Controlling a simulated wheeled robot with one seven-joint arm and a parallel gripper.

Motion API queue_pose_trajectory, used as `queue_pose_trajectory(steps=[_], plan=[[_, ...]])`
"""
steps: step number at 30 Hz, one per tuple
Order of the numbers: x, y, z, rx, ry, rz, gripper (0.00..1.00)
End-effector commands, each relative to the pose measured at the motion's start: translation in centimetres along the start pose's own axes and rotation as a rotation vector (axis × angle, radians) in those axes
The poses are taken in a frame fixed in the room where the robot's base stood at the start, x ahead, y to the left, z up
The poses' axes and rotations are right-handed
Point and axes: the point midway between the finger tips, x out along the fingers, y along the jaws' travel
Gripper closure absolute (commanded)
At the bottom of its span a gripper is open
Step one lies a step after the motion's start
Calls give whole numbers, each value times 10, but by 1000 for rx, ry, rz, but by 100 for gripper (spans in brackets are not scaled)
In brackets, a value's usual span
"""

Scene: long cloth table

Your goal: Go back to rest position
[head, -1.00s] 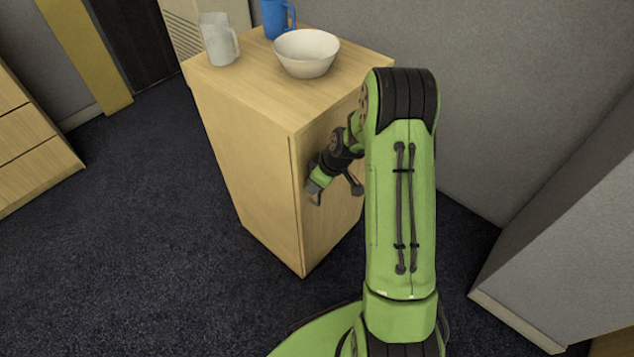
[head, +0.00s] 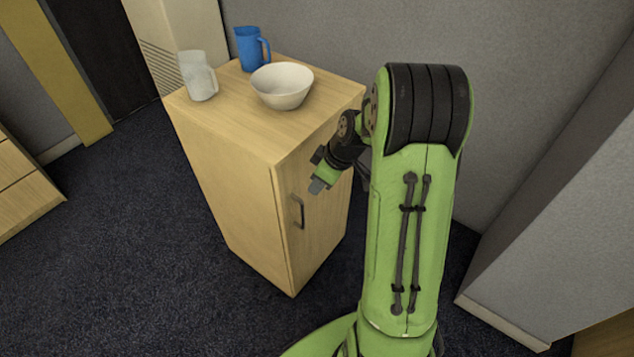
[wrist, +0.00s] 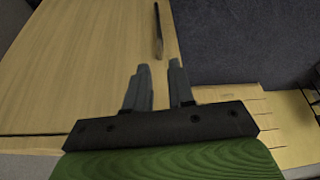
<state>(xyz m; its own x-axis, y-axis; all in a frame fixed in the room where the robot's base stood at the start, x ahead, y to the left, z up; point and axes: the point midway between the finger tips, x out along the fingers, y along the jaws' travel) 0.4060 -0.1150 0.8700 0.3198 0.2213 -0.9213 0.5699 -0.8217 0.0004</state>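My gripper (head: 318,186) is in front of the wooden cabinet (head: 225,190), above and to the right of its dark door handle (head: 298,211) in the head view. It is clear of the handle. In the wrist view its two fingers (wrist: 161,76) stand apart with nothing between them, so it is open and empty. The handle (wrist: 158,32) shows beyond the fingertips on the wooden door. The cabinet door looks shut. My green arm hides part of the cabinet's right side.
A white bowl (head: 282,87), a clear pitcher (head: 198,76) and a blue pitcher (head: 251,49) stand on the cabinet top. A grey wall is behind, and a grey block (head: 540,220) stands at right. Dark carpet is open at left, with drawers (head: 22,190) at the edge.

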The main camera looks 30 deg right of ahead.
Motion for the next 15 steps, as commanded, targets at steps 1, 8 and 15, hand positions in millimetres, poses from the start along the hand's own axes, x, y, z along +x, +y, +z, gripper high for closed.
queue_pose_trajectory(steps=[1,8,15], plan=[[0,0,0,0,0,0,77],[0,0,0,0,0,0,77],[-102,-61,-40,85,-31,83,77]])
